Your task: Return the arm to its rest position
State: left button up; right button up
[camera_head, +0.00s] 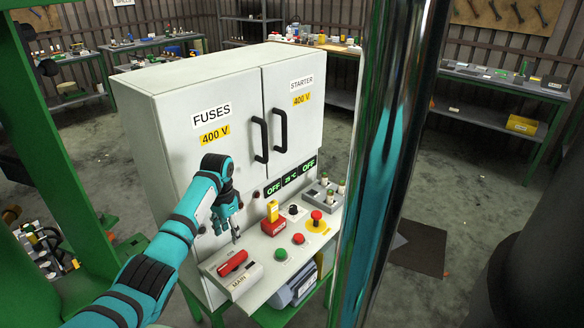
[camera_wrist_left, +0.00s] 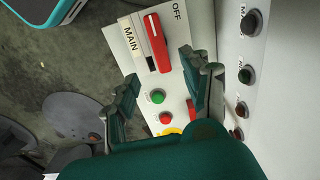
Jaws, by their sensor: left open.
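My left arm, teal with black bands, comes in from the lower left in the head view. My left gripper (camera_head: 232,226) hangs open above the control panel, in front of the cabinet's left door and near the MAIN switch. In the left wrist view the open left gripper (camera_wrist_left: 160,92) has its fingers well apart with nothing between them but the panel below. The MAIN switch's red handle (camera_head: 233,262) also shows in the left wrist view (camera_wrist_left: 156,43), apart from the fingers. My right gripper is not in view.
The grey cabinet (camera_head: 165,150) has two closed doors marked FUSES and STARTER. The sloped panel (camera_head: 262,262) carries a green button (camera_head: 281,254), a red button (camera_head: 298,239) and a red emergency knob (camera_head: 316,217). Displays read OFF, 25 °C and OFF. A shiny column crosses the right side.

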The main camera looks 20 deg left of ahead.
pick_arm(q)
jog(key=s+d+f+t, duration=0.1)
jog(key=s+d+f, duration=1.05)
jog(key=s, duration=0.35)
jog(key=s+d+r+n+t, duration=0.1)
jog(key=s+d+r, duration=0.2)
jog(key=s, duration=0.7)
jog(key=s+d+r+n+t, duration=0.1)
jog(key=s+d+r+t, duration=0.15)
jog(key=s, duration=0.75)
notch_tip(320, 180, down, 27)
jog(key=s+g, duration=0.2)
jog(key=s, duration=0.1)
jog(key=s+a+f+g, duration=0.1)
jog(key=s+a+f, duration=0.1)
jog(key=s+f, duration=1.2)
jog(key=shift+s+a+f, duration=0.25)
jog(key=shift+s+f, duration=0.05)
jog(key=shift+s, duration=0.4)
